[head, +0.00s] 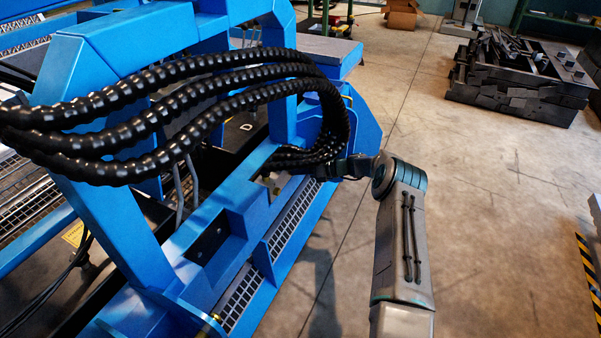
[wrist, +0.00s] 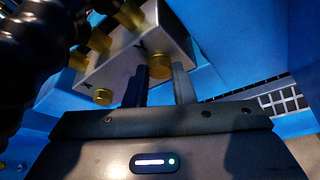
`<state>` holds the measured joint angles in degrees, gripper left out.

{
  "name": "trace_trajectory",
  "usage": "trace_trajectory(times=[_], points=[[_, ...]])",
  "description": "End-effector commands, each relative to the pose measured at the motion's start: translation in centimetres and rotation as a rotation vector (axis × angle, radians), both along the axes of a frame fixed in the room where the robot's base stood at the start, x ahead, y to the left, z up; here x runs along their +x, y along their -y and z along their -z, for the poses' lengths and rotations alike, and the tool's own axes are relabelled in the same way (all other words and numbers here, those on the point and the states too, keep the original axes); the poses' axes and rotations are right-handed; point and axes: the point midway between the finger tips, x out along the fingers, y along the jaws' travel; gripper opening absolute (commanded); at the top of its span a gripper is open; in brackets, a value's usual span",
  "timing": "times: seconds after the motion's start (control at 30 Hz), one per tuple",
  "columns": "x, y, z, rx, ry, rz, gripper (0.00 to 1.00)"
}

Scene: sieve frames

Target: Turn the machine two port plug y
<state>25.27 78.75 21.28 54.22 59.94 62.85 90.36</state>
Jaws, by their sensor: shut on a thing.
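In the wrist view, a pale metal port block (wrist: 120,66) carries several brass plugs, with small dark letter marks beside them. My gripper (wrist: 161,70) reaches the block's lower right side, its two dark fingers on either side of a brass port plug (wrist: 159,59). The jaws are shut on this plug, and the fingers hide much of it. Another brass plug (wrist: 103,97) sits to the left at the block's lower edge. In the head view, my gripper is at the blue machine (head: 232,220), mostly hidden near the black hoses.
Thick black ribbed hoses (head: 170,100) arch over the work spot and also fill the upper left of the wrist view (wrist: 30,50). Blue frame beams surround the block. Dark stacked metal parts (head: 520,80) stand farther back.

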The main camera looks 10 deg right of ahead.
Motion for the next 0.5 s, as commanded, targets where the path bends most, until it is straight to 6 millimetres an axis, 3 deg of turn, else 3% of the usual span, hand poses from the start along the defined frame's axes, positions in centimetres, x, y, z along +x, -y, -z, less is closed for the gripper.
trace_trajectory(times=[0.07, 0.1, 0.17, 0.5], points=[[-0.05, -0.04, 0.04, 0.000, -0.001, -0.001, 0.00], [-0.05, -0.03, 0.04, 0.000, -0.001, -0.001, 0.31], [-0.04, -0.03, 0.03, 0.000, -0.001, -0.001, 0.45], [-0.13, 0.34, -0.16, -0.001, 0.001, 0.000, 0.45]])
